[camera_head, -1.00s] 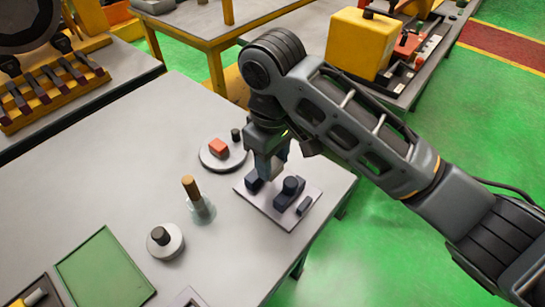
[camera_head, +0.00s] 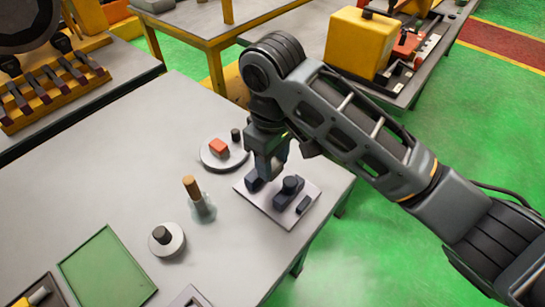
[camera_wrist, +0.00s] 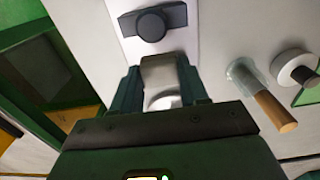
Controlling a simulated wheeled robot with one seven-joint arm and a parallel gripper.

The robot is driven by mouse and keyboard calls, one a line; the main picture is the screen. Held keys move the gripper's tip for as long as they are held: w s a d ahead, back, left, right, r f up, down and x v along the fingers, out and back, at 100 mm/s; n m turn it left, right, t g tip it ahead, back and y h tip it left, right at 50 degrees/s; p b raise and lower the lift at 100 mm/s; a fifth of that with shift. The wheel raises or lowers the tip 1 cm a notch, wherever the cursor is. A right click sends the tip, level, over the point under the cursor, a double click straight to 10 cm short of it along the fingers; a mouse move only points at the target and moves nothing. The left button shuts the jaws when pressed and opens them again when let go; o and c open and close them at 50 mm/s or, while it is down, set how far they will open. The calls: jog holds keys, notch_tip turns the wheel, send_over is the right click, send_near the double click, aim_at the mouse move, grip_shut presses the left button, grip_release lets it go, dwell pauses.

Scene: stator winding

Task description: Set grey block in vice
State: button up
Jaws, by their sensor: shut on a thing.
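The vice (camera_head: 290,187) has dark jaws and a round knob on a pale base plate (camera_head: 270,210) near the table's right edge. My gripper (camera_head: 266,174) points down over the back left part of the vice. In the wrist view, my gripper (camera_wrist: 163,85) is shut on the grey block (camera_wrist: 160,70), which sits between the two fingers. A dark vice part with its round knob (camera_wrist: 152,25) lies just ahead of the block. The fingers hide the block in the head view, and I cannot tell whether it touches the vice.
A round plate with a red block (camera_head: 219,147) stands behind left of the vice. A brown-topped peg (camera_head: 191,188) and a round disc with a black knob (camera_head: 163,237) stand to the left. A green mat (camera_head: 105,268) lies front left. The middle left table is clear.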

jog(key=shift+f+b, duration=0.35)
jog(key=shift+f, duration=0.9)
jog(key=shift+f, duration=0.35)
jog(key=shift+f, duration=0.7)
dwell(0.5)
jog(key=shift+p, duration=0.3)
dwell(0.5)
jog(key=o, duration=1.4)
jog(key=shift+r+p, duration=1.3)
jog(key=shift+r, duration=2.2)
